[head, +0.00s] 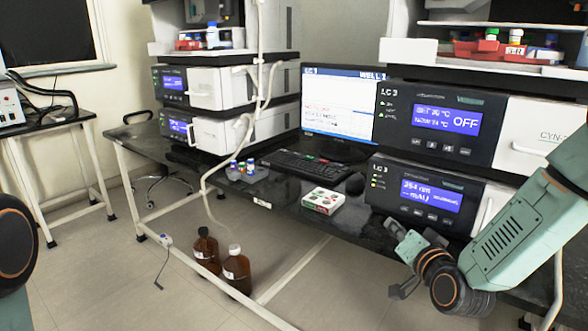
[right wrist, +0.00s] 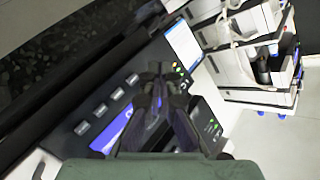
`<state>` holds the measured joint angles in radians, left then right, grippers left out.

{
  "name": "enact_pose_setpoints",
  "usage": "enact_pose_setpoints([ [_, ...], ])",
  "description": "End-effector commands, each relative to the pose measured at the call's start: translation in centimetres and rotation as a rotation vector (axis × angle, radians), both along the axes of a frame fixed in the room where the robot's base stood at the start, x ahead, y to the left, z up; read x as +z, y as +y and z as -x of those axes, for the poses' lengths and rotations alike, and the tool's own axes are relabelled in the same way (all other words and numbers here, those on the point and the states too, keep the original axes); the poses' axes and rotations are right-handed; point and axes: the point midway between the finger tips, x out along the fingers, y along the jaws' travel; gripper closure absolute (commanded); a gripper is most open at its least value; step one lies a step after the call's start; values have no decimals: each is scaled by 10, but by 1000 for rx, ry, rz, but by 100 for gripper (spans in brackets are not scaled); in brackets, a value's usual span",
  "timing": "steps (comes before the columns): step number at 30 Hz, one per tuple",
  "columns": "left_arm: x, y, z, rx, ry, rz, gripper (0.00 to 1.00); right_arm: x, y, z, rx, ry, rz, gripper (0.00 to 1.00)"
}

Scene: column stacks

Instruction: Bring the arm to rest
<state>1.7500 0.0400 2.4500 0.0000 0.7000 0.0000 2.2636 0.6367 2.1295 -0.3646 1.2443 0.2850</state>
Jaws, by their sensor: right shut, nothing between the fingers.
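My right arm comes in from the right edge of the head view, with a green link and a dark wrist. My right gripper (head: 402,288) hangs in front of the black bench, below the lower LC 3 unit. In the right wrist view the fingers of the right gripper (right wrist: 158,78) meet at their tips, shut and empty. Behind them are the blue displays and buttons of an instrument panel (right wrist: 115,125). A green and dark part of my left arm shows at the left edge of the head view; my left gripper is out of view.
The black bench (head: 275,203) carries stacked LC instruments (head: 440,125), a monitor (head: 343,100), a keyboard (head: 305,166), small vials and a white box (head: 323,201). Brown bottles (head: 237,270) stand on the floor. A side table (head: 50,126) stands at left.

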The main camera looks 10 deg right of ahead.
Motion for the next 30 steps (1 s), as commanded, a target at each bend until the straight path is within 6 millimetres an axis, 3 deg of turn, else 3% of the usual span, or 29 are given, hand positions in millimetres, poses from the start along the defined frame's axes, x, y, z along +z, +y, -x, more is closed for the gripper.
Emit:
enact_pose_setpoints([
  [4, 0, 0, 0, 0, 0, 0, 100, -22, 5, 8, 17, 104, 34, 100],
  [8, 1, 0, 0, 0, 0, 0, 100, -78, 36, 45, 95, 352, 89, 100],
  [14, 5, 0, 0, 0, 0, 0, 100, -161, 80, 133, 239, 722, 179, 100],
  [18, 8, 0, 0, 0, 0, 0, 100, -205, 101, 211, 343, 972, 241, 100],
  [24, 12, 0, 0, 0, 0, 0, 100, -240, 117, 322, 474, 1269, 323, 100],
  [27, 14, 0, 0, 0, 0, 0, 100, -248, 121, 360, 527, 1352, 358, 100],
  [30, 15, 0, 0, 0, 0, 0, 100, -254, 123, 378, 558, 1388, 376, 100],
])
